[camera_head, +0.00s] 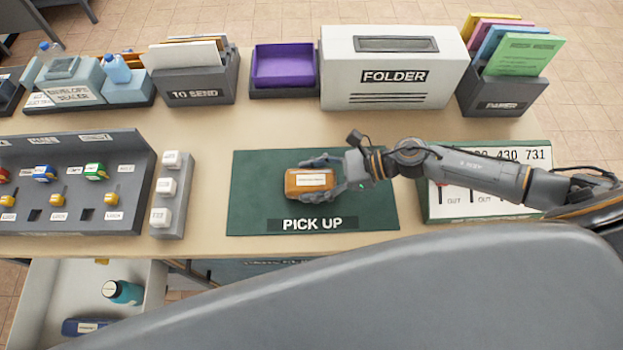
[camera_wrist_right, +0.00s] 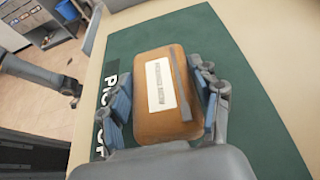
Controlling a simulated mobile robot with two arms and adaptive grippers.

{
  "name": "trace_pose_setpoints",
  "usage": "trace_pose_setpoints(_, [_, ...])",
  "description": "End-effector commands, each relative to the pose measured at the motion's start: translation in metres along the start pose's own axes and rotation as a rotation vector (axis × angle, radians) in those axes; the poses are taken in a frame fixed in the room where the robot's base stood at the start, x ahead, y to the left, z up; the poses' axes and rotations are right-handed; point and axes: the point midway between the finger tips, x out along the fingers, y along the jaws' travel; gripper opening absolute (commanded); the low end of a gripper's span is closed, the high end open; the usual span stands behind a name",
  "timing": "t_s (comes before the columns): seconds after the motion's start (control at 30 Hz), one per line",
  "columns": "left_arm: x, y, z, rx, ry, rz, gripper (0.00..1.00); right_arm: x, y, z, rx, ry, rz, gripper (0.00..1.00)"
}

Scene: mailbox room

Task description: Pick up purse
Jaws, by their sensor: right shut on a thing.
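The purse (camera_head: 309,183) is a small brown, rounded case with a white label, on or just above the green PICK UP mat (camera_head: 262,169). My right gripper (camera_head: 322,180) comes in from the right and is shut on the purse. In the right wrist view the purse (camera_wrist_right: 162,95) sits between the two fingers of my right gripper (camera_wrist_right: 165,102), which touch its sides. I cannot tell whether the purse is lifted off the mat.
A folder box (camera_head: 391,95), purple tray (camera_head: 283,66) and TO SEND box (camera_head: 192,87) line the back. A key panel (camera_head: 75,150) and button strip (camera_head: 171,220) are at the left. A numbered board (camera_head: 500,157) lies under my right arm. An open drawer (camera_head: 60,285) is front left.

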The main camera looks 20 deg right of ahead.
Motion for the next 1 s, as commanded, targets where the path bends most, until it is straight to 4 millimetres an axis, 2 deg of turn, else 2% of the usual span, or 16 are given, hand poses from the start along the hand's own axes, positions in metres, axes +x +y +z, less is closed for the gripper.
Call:
trace_pose_setpoints(0.2, [0.013,0.0,0.002,0.0,-0.001,0.0,0.4,-0.011,0.0,0.025,-0.01,-0.001,0.0,0.29])
trace_pose_setpoints(0.47, [0.002,0.0,0.001,0.0,-0.002,0.0,0.4,-0.027,0.055,0.092,-0.009,-0.004,0.004,0.29])
trace_pose_setpoints(0.53, [-0.004,0.0,0.001,0.001,-0.002,0.001,0.4,-0.025,0.076,0.1,-0.006,-0.004,0.005,0.29])
trace_pose_setpoints(0.7, [-0.03,0.0,-0.001,0.0,-0.003,0.001,0.4,-0.026,0.103,0.117,0.0,-0.002,0.002,0.29])
trace_pose_setpoints(1.0, [-0.06,0.0,-0.004,0.0,-0.003,0.001,0.4,-0.024,0.131,0.128,0.002,-0.003,0.001,0.29])
